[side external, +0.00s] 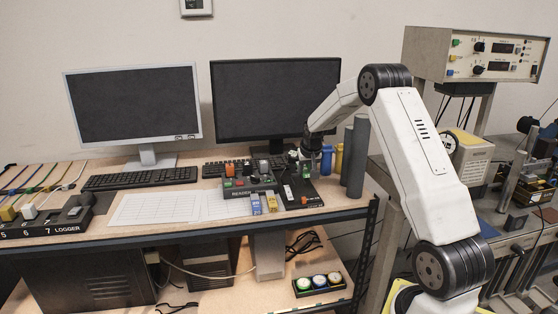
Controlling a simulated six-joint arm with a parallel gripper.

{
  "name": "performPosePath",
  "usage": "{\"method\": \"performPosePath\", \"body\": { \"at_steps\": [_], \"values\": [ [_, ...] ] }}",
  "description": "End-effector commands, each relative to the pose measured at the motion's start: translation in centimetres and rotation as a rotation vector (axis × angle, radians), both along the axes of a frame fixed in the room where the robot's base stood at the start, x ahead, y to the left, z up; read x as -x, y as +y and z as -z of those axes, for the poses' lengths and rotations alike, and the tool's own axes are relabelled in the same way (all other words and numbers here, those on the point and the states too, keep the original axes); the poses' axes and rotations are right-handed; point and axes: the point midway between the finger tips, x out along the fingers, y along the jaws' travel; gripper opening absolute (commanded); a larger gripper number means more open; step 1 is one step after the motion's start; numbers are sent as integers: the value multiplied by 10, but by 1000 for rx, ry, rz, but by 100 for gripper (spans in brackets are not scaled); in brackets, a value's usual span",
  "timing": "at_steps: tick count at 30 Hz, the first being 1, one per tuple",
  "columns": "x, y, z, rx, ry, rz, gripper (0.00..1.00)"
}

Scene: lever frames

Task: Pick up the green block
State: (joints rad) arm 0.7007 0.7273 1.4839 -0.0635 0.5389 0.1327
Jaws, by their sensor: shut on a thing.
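My gripper (299,161) is at the back of the right part of the desk, beside the reader box, pointing down. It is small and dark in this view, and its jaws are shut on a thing. A small greenish patch, apparently the green block (306,168), shows at the jaws. Its outline is partly hidden and too small to make out. I cannot tell whether it touches the surface below.
The reader box (249,183) with coloured parts stands left of my gripper. Blue (326,160) and yellow (339,158) cylinders and tall grey cylinders (358,160) stand close on the right. Two monitors (133,105) stand behind. White sheets (158,208) cover the desk's front middle.

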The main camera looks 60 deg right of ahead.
Motion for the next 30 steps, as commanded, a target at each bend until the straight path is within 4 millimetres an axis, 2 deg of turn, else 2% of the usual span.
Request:
{"method": "performPosePath", "body": {
  "at_steps": [1, 6, 12, 18, 30],
  "values": [
    [-1, -1, -14, 4, -5, 0, 0],
    [-1, -1, -45, 2, -3, 0, 0],
    [-1, 0, -69, 1, -2, 0, 0],
    [0, 0, -79, 0, -1, 0, 0],
    [0, 0, -79, 0, 0, 0, 0]
  ]
}}
